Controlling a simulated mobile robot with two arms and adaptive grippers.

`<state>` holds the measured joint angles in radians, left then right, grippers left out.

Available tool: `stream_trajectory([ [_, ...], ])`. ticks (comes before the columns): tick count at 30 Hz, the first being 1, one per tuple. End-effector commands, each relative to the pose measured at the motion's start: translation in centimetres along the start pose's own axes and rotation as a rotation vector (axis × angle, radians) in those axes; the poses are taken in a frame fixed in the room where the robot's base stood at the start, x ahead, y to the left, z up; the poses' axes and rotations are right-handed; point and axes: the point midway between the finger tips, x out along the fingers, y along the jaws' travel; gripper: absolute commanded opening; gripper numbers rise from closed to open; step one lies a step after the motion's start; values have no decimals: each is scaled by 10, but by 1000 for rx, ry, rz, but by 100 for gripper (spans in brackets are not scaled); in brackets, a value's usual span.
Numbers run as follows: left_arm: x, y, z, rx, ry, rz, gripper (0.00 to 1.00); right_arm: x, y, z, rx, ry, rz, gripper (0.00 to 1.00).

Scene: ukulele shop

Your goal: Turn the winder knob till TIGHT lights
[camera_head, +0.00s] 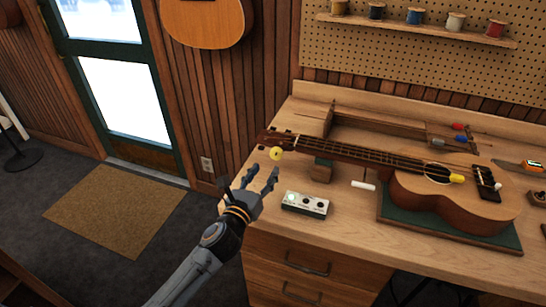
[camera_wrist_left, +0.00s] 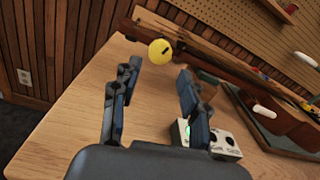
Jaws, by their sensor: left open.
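The winder knob (camera_head: 276,153) is a small yellow disc at the headstock end of the ukulele (camera_head: 428,206). In the left wrist view the knob (camera_wrist_left: 160,52) has a dark slot-like mark and lies beyond the fingertips. My left gripper (camera_head: 261,178) is open and empty, in front of the knob and apart from it. Its two fingers (camera_wrist_left: 157,75) are spread below the knob in the wrist view. A pale indicator box (camera_head: 305,203) sits on the bench; its left lamp glows pale green and the others look dark. Its labels are too small to read. My right gripper is out of view.
The ukulele lies on a green mat (camera_head: 470,239) on the wooden bench (camera_head: 345,228), its neck on a block (camera_head: 322,172). A white stick (camera_head: 363,185) lies nearby. An orange device (camera_head: 532,166) is at far right.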

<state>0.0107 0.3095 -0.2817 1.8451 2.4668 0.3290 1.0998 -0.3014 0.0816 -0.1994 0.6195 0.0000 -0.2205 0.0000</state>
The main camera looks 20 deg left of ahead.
Motion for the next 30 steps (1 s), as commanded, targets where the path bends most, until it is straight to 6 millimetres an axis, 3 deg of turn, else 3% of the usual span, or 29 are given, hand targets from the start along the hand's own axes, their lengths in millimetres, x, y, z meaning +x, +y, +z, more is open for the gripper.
stream_trajectory([
  [3, 27, -1, 2, 0, -2, 0, 44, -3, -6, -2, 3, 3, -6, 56],
  [9, 56, -1, 1, 1, -2, -1, 44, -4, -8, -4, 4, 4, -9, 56],
  [15, 67, -1, 0, 1, 0, -1, 44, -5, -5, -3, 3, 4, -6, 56],
  [23, 68, -1, 0, 2, 0, -1, 44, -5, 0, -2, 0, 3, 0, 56],
  [29, 68, -1, 0, 2, 0, -1, 4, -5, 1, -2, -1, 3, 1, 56],
  [30, 68, -1, 0, 2, 0, -1, 3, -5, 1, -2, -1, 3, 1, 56],
])
